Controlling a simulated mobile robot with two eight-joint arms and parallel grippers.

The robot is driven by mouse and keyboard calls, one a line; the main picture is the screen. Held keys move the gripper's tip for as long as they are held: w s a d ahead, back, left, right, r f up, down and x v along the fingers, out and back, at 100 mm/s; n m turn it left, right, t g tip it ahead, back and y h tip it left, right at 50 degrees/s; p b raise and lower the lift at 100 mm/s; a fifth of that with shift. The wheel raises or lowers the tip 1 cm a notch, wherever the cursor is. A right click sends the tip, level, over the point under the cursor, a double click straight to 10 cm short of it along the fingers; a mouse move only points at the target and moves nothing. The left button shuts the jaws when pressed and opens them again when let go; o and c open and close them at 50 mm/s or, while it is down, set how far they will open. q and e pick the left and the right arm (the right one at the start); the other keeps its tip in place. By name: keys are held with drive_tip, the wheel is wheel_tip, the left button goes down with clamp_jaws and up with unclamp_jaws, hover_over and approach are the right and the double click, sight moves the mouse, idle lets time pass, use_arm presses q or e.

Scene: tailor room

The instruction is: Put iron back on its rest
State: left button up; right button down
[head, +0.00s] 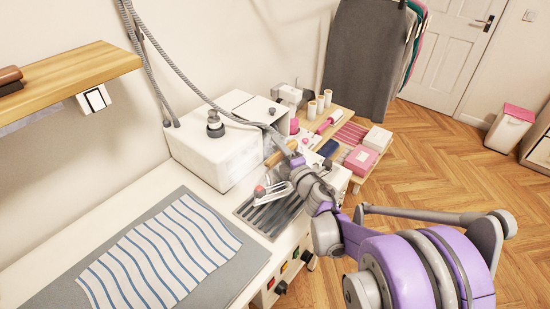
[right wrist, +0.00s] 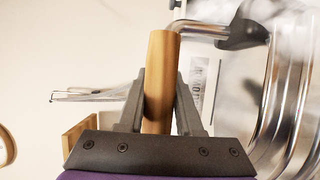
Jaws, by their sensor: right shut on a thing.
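The iron's wooden handle (head: 278,156) shows in the head view just in front of the white boiler box, at the tip of my right arm. My right gripper (right wrist: 160,100) is shut on this handle in the right wrist view, one finger on each side. The iron's shiny metal body (right wrist: 292,85) is at the right of that view, blurred and cut off by the edge. The slatted dark metal rest (head: 262,218) lies on the white table, below and in front of the handle. The iron appears above it, apart from its slats. My forearm hides part of this area. My left gripper is not in view.
The white boiler box (head: 222,150) stands behind the rest, with a grey hose rising from it. Striped cloth (head: 160,250) lies on a grey pad at the left. A small wooden table (head: 346,113) with sewing things and a pink box (head: 361,158) stands beyond.

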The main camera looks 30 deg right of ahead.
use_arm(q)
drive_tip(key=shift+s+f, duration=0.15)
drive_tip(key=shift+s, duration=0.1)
use_arm(e)
wheel_tip(320, 180, down, 2)
drive_tip(key=shift+s+f, duration=0.1)
drive_tip(key=shift+f, duration=0.05)
use_arm(q)
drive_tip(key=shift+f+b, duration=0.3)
drive_tip(key=shift+b, duration=0.05)
use_arm(e)
drive_tip(key=shift+f, duration=2.45)
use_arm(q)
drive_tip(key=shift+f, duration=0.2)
use_arm(e)
drive_tip(key=shift+f, duration=0.15)
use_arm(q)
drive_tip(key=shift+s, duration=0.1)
use_arm(e)
drive_tip(key=c, duration=0.6)
unclamp_jaws()
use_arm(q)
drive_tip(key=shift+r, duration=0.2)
use_arm(e)
drive_tip(key=shift+r, duration=0.2)
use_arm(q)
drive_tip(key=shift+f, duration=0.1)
use_arm(e)
drive_tip(key=shift+f, duration=0.1)
